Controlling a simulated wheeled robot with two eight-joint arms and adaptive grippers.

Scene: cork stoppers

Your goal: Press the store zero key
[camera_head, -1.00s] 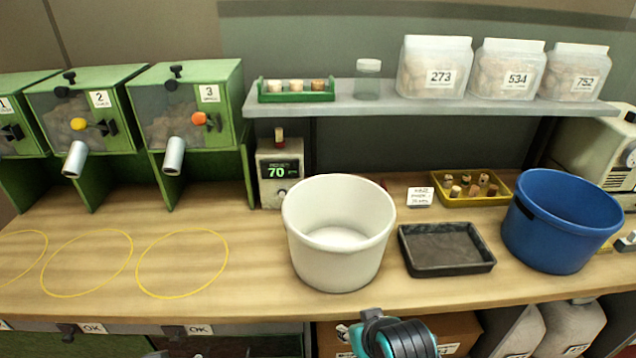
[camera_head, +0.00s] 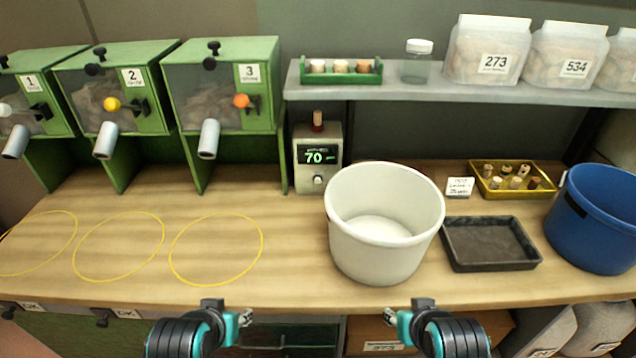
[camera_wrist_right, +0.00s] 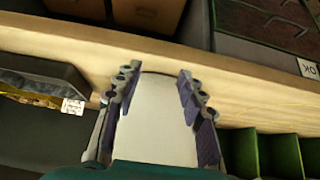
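No key marked store zero can be made out. A small cream box (camera_head: 318,158) with a lit display reading 70 stands at the back of the bench. It has a round pale knob or button (camera_head: 318,180) below the display and a brown-topped piece on top. My left gripper (camera_head: 232,314) is low at the front edge of the bench, seemingly open and empty. My right gripper (camera_head: 404,313) is at the same height to its right. In the right wrist view its two fingers (camera_wrist_right: 157,85) are spread, with the white bucket (camera_head: 384,225) behind them.
The white bucket stands in front and right of the display box. A black tray (camera_head: 490,262), a yellow tray of corks (camera_head: 550,188) and a blue bucket (camera_head: 597,225) lie further right. Green dispensers (camera_head: 222,90) stand left. The bench with yellow rings (camera_head: 217,248) is clear.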

